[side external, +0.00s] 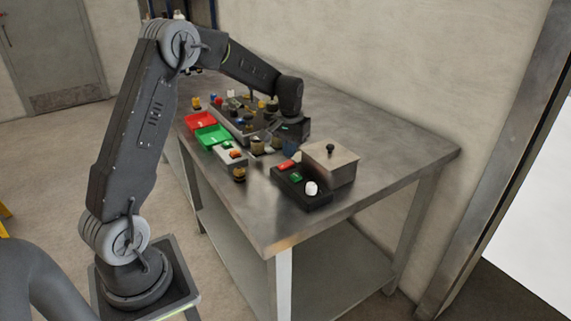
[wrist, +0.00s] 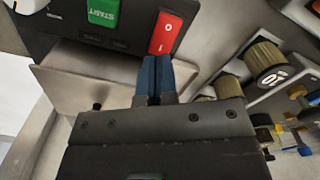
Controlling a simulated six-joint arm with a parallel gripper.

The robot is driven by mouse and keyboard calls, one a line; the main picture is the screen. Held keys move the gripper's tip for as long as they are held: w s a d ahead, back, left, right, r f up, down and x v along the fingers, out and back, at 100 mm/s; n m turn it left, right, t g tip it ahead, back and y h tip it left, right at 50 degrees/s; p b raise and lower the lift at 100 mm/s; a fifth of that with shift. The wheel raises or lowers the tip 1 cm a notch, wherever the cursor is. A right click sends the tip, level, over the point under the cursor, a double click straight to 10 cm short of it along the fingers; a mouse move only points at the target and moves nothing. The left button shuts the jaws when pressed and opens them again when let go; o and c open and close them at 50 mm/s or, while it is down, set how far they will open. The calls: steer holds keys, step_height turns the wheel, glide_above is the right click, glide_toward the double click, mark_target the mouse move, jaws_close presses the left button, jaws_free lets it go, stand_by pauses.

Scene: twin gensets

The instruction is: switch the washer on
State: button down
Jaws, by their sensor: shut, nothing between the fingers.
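The washer is a black control box (side external: 304,198) at the near part of the table, also at the top of the wrist view (wrist: 68,28). It has a red rocker switch (wrist: 167,33) with white marks, a green START button (wrist: 104,12) and a white knob (side external: 311,188). The red rocker also shows in the side view (side external: 287,165). My gripper (wrist: 157,60) is shut and empty. Its blue fingertips are right by the rocker's near end in the wrist view; I cannot tell whether they touch. Which rocker end is pressed is unclear.
A metal box (side external: 330,163) with a black knob stands right beside the washer. Brass-coloured knobs (wrist: 265,58) lie to the right in the wrist view. Red (side external: 199,121) and green (side external: 213,136) trays are farther left. The table's right side is clear.

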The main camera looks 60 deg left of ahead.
mark_target(290, 163)
steer(key=shift+f, duration=1.35)
stand_by(0.6)
steer(key=shift+r, duration=3.55)
steer(key=s+d+r+m+t, duration=0.2)
steer(key=s+d+r, duration=0.3)
steer(key=s+d, duration=0.3)
steer(key=s+d+r+m+t, duration=0.2)
steer(key=s+d+r, duration=0.4)
steer(key=s+d, duration=0.2)
steer(key=s+d+f+m+t, duration=0.1)
steer(key=s+d+f+m, duration=0.1)
steer(key=s, duration=0.6)
steer(key=shift+s+d+t, duration=0.25)
steer(key=shift+d+t, duration=0.05)
steer(key=shift+d, duration=0.4)
